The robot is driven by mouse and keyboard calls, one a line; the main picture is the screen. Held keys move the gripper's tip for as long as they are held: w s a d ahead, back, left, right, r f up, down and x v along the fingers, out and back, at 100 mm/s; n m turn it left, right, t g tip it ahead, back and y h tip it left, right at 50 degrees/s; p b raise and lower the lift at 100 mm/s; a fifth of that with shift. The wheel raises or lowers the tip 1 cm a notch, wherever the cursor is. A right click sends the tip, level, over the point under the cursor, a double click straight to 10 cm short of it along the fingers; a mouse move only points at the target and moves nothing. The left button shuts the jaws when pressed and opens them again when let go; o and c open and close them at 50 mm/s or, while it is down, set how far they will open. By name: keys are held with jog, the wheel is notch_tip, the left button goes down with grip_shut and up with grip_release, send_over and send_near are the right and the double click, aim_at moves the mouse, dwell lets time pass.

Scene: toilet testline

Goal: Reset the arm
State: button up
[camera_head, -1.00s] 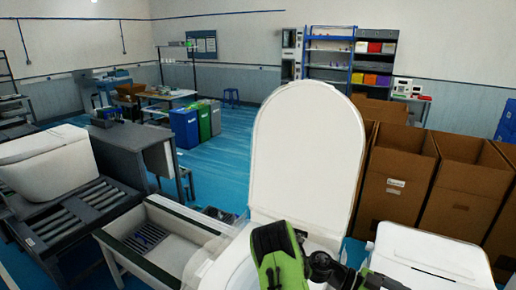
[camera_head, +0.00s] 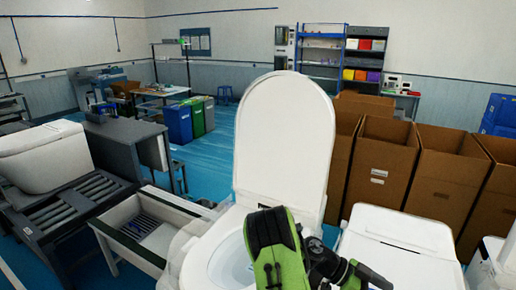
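My arm, green and black, rises from the bottom middle of the head view, in front of the toilet. My gripper (camera_head: 368,277) seems to be the dark end at the lower right of the arm; its fingers are too small and dark to tell open from shut. The toilet (camera_head: 205,262) stands close in front with its white lid (camera_head: 284,140) upright. Its bowl is open, and the arm hides part of the bowl and rim.
A second white toilet (camera_head: 400,235) stands close on the right. Tall open cardboard boxes (camera_head: 445,185) stand behind it. A trough-like table (camera_head: 130,235) and a roller conveyor (camera_head: 70,215) carrying a white toilet (camera_head: 45,155) are on the left. Blue floor (camera_head: 210,155) is clear behind.

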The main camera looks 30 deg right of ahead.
jog(key=w+a+r+n+t+y+b, duration=0.1)
jog(key=w+a+n+t+y+b, duration=0.2)
jog(key=a+n+t, duration=0.4)
jog(key=w+a+r+n+t+y+b, duration=0.1)
jog(key=w+a+n+t+b, duration=0.1)
jog(key=w+a+n+t, duration=0.5)
jog(key=s+a+r+n+t+y+b, duration=0.1)
jog(key=s+a+n+b, duration=0.1)
jog(key=s+a+n, duration=0.2)
jog(key=s+a+r+n+t+y+b, duration=0.1)
jog(key=s+a+n, duration=0.3)
jog(key=a+n, duration=0.5)
jog(key=a+r+t+y, duration=0.1)
jog(key=a, duration=0.5)
jog(key=shift+s+a+n+y+b, duration=0.25)
jog(key=shift+a+n+y+b, duration=0.05)
jog(key=shift+a+n+b, duration=0.1)
